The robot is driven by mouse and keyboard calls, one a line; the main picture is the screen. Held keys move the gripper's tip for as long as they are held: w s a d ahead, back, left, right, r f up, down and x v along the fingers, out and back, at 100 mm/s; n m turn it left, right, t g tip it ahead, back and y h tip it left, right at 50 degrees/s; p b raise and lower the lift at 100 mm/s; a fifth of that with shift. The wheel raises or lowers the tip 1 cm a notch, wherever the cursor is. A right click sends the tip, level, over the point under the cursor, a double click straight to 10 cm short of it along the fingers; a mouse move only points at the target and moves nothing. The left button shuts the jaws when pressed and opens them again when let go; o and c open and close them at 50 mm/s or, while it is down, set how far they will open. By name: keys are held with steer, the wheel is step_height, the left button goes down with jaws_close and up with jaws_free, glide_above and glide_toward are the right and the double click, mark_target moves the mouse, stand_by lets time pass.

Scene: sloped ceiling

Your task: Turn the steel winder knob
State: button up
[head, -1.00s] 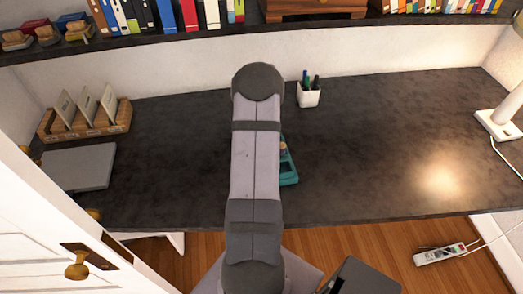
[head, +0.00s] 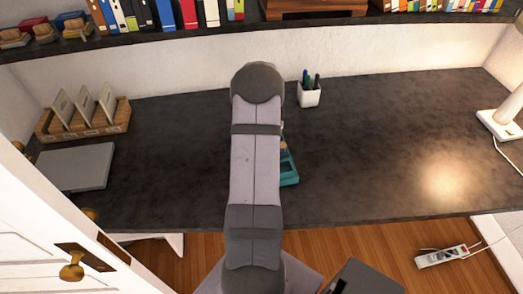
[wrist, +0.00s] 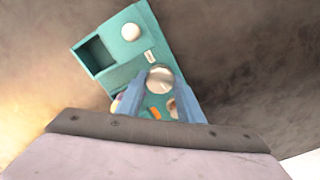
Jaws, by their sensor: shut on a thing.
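A teal device (wrist: 118,50) sits on the dark desk, with an open square compartment and a white round knob (wrist: 131,32) at its far end in the wrist view. The round steel winder knob (wrist: 160,73) is between the fingertips of my gripper (wrist: 160,82), which is shut on it. An orange part and other small round parts show between the fingers, partly covered. In the head view my arm hides most of the teal device (head: 289,172); only its right edge shows, and the knob and fingers are hidden.
A white pen cup (head: 309,95) stands behind the device. A card rack (head: 85,125) and a grey closed laptop-like slab (head: 78,167) are at left, a white lamp (head: 500,123) at right. A book shelf runs above. The right half of the desk is mostly clear.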

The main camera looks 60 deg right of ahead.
steer(key=n, duration=0.5)
steer(key=shift+n, duration=0.4)
stand_by(0.3)
steer(key=o, duration=1.1)
steer(key=shift+c, duration=0.2)
steer(key=shift+b, duration=0.3)
steer(key=shift+r, duration=0.1)
steer(key=shift+r+b, duration=1)
steer(key=shift+r, duration=2.6)
